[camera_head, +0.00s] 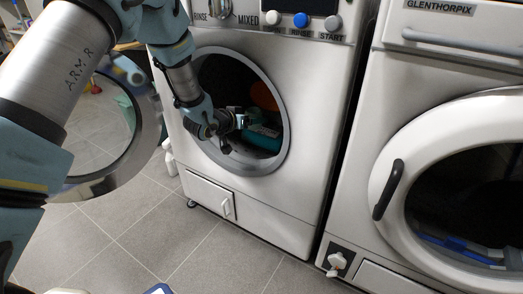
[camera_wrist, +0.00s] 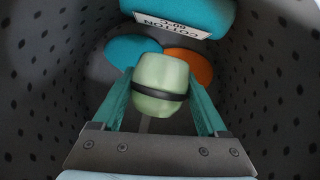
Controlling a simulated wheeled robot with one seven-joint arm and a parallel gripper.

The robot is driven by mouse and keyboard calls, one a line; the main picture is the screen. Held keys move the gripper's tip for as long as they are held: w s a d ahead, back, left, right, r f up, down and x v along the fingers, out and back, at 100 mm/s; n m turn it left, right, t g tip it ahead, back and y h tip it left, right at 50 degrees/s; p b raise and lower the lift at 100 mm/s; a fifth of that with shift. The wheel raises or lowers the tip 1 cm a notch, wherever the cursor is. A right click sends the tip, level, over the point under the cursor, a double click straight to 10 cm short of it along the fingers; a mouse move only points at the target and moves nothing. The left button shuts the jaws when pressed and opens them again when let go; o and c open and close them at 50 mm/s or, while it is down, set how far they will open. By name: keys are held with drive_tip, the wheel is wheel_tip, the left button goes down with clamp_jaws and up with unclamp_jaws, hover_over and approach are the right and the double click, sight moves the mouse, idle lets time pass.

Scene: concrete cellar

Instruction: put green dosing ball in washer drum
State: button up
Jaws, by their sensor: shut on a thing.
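The green dosing ball (camera_wrist: 160,80), pale green with a dark band around its middle, sits between the two teal fingers of my gripper (camera_wrist: 158,98) in the wrist view. My gripper is shut on it. Perforated dark drum walls (camera_wrist: 50,95) surround the gripper and ball. In the head view my arm reaches through the open round door opening of the left washer (camera_head: 284,128), with my gripper (camera_head: 243,121) inside the drum. I cannot clearly make out the ball in the head view.
Inside the drum lie a teal item with a "COTTON" label (camera_wrist: 190,18), another teal piece (camera_wrist: 125,55) and an orange piece (camera_wrist: 190,65). The washer's round door (camera_head: 152,125) stands open at left. A second machine with a closed door (camera_head: 400,140) stands at right.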

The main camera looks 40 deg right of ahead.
wheel_tip(320, 180, down, 10)
drive_tip(key=b, duration=0.4)
drive_tip(key=shift+f, duration=0.6)
drive_tip(key=o, duration=1.5)
drive_tip(key=shift+a, duration=0.1)
drive_tip(key=shift+r, duration=0.35)
drive_tip(key=p+v, duration=0.1)
drive_tip(key=v, duration=0.3)
drive_tip(key=p+v, duration=0.1)
drive_tip(key=v, duration=0.3)
drive_tip(key=p+v, duration=0.1)
drive_tip(key=v, duration=0.3)
drive_tip(key=shift+r+p, duration=0.35)
drive_tip(key=shift+p, duration=0.05)
